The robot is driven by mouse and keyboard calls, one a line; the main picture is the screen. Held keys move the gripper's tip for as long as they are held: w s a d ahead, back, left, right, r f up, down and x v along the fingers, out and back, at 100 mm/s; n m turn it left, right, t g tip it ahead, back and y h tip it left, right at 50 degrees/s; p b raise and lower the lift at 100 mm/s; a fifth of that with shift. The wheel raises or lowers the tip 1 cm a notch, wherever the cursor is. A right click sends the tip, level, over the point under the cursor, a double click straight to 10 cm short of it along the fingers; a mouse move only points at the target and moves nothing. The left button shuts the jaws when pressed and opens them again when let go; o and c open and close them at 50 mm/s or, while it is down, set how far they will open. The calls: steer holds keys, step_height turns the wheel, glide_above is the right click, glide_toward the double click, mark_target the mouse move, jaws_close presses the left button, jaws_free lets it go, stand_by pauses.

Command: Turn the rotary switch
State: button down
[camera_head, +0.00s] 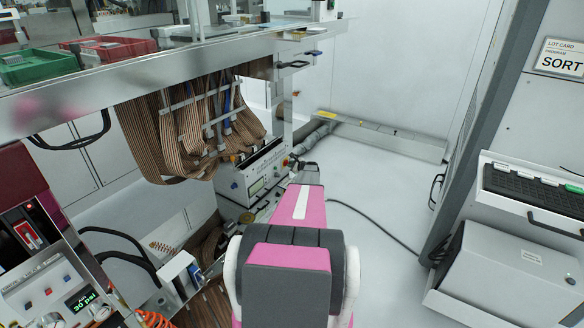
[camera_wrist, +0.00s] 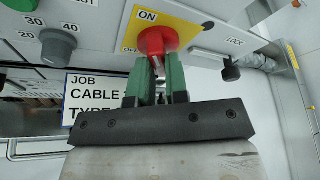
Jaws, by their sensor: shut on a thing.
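The red rotary switch (camera_wrist: 156,40) sits on a yellow plate (camera_wrist: 182,28) marked ON and OFF in the wrist view. My gripper (camera_wrist: 156,62) is shut on the red switch, with a green finger on each side of it. The fingers hide the lower part of the switch, and its exact angle is hard to read. In the head view my pink and grey arm reaches forward; I cannot make out the gripper or the red switch there.
In the wrist view a grey knob (camera_wrist: 58,45) with a number scale is at left, and a black knob (camera_wrist: 230,70) by LOCK at right. A JOB label (camera_wrist: 90,84) lies below. In the head view, ribbon cables (camera_head: 185,130) hang left of my arm; open floor (camera_head: 375,190) is right.

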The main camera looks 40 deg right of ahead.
steer(key=shift+s+d+f+m+g+y, duration=0.1)
steer(key=shift+m+g+y, duration=0.5)
steer(key=shift+m, duration=0.6)
steer(key=shift+s+f+m+g+y, duration=0.1)
steer(key=shift+m+g+y, duration=0.2)
steer(key=shift+m+y, duration=0.7)
steer(key=c, duration=1.2)
jaws_free()
steer(key=shift+o, duration=0.4)
steer(key=shift+w+a+r, duration=0.1)
steer(key=shift+w+a, duration=0.05)
steer(key=shift+a, duration=0.15)
steer(key=shift+a, duration=0.1)
